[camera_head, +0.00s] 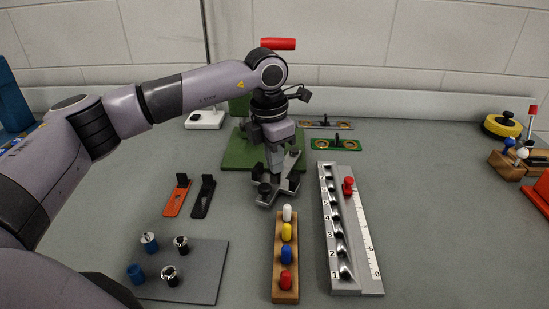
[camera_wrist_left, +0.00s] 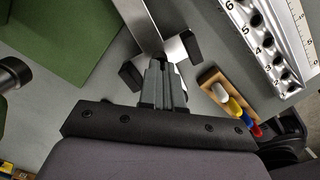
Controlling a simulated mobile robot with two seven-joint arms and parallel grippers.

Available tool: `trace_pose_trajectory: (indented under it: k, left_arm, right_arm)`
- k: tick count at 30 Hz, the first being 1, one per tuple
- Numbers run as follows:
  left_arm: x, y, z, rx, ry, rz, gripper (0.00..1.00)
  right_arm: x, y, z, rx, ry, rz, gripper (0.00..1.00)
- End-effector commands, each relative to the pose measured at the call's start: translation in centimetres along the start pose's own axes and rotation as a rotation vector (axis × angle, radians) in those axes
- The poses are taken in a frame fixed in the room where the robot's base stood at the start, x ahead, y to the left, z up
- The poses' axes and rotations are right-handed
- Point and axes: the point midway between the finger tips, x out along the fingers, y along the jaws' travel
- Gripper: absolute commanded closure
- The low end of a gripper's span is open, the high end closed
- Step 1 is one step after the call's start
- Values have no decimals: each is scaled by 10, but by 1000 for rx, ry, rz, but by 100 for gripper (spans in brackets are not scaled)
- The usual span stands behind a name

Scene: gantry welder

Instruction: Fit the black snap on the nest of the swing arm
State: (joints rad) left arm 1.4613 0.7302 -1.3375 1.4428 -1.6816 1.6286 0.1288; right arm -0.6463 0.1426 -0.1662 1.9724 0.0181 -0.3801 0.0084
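The black snap (camera_head: 203,196) lies flat on the grey table, just right of a matching orange snap (camera_head: 177,195). A grey branched metal piece with black pads (camera_head: 267,196), which looks like the swing arm, stands by the green plate's front edge; I cannot make out its nest. My left gripper (camera_head: 276,153) points down right over this piece and hides part of it. In the left wrist view its fingers (camera_wrist_left: 166,68) are close together beside the grey bar and black pads. I see nothing between them, and cannot tell whether they touch the piece. The right gripper is out of view.
A wooden block with coloured pegs (camera_head: 285,262) and a numbered grey rail (camera_head: 340,240) stand to the right. A dark plate with blue and metal knobs (camera_head: 208,272) is front left. A green plate (camera_head: 236,152) lies behind.

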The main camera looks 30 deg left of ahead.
Motion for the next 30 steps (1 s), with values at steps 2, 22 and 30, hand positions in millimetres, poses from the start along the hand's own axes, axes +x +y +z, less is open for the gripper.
trace_pose_trajectory:
  k: [2,22,30]
  left_arm:
    - [3,0,-1,0,3,-1,93]
    - [-33,0,0,0,-1,1,66]
    - [-66,0,0,0,3,0,66]
  right_arm:
    - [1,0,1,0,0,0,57]
    - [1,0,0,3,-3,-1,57]
    - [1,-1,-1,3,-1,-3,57]
